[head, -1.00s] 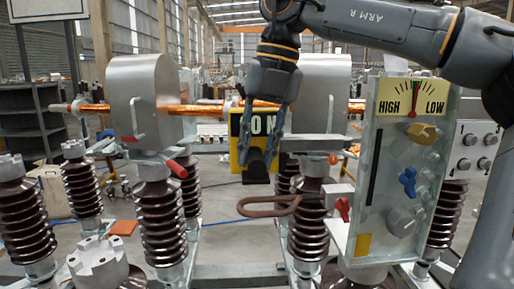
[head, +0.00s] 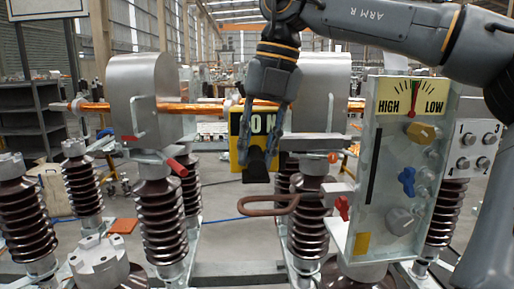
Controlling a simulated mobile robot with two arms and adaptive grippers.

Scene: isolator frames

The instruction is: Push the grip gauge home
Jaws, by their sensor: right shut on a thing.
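My right gripper (head: 265,140) hangs down from the arm that comes in from the right. Its fingers are shut on a dark block (head: 257,168) at their lower end. Part of the block is hidden by the fingers, and I cannot tell its exact form. A pale panel (head: 372,215) stands to the right, with a dial face (head: 412,97) marked HIGH and LOW and its red needle near the middle. I cannot tell for sure which of these is the grip gauge. The held block is apart from the panel. My left gripper is not in view.
A brown loop handle (head: 268,203) juts left below the block. Brown ribbed insulators (head: 155,220) stand left and right, with metal housings (head: 146,90) above. A yellow and black sign (head: 238,125) is behind the gripper. A red lever (head: 177,167) sticks out at left.

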